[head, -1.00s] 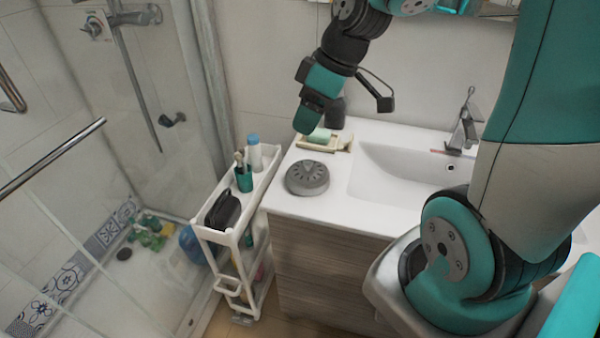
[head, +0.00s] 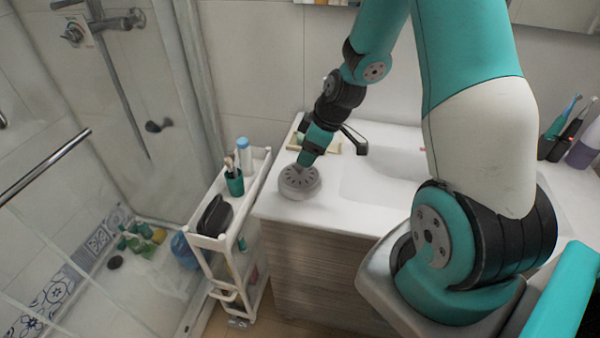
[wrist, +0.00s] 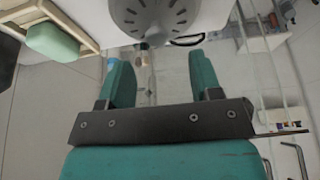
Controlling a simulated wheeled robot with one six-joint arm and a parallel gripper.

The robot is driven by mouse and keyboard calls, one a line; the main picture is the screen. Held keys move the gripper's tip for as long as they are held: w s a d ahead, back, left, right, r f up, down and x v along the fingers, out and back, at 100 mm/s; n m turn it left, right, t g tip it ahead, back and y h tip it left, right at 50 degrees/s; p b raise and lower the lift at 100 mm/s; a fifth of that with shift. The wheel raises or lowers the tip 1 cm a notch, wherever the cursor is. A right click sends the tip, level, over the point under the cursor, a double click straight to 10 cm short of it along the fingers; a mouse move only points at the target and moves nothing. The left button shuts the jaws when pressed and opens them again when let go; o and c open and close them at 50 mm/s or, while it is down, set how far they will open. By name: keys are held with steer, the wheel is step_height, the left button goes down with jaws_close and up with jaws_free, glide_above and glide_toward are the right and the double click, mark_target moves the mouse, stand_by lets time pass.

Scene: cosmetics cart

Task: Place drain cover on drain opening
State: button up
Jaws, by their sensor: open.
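The drain cover (head: 300,183), a grey round disc with dark slots, lies on the left end of the white counter. It also shows cut off at the top of the wrist view (wrist: 165,17). My gripper (head: 307,158) is just above the cover's far side in the head view. In the wrist view my gripper (wrist: 160,72) is open, with nothing between its teal fingers, and the cover lies beyond the fingertips. I cannot tell whether they touch it. A dark round spot (head: 114,262) on the shower floor looks like the drain opening.
A white cart (head: 225,225) with a teal cup (head: 234,184) and a dark case stands between counter and shower. A wooden tray (wrist: 75,15) with green soap (wrist: 52,43) sits near my gripper. Glass and a metal bar front the shower. Bottles stand near the spot.

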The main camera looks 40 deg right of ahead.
steer(key=shift+d+p+x, duration=0.1)
steer(key=shift+p+x, duration=0.45)
steer(key=shift+x, duration=0.8)
steer(key=shift+d+p+x, duration=0.15)
steer(key=shift+p+x, duration=0.4)
steer(key=shift+x, duration=0.75)
jaws_close()
step_height(320, 180, up, 20)
steer(key=b, duration=0.3)
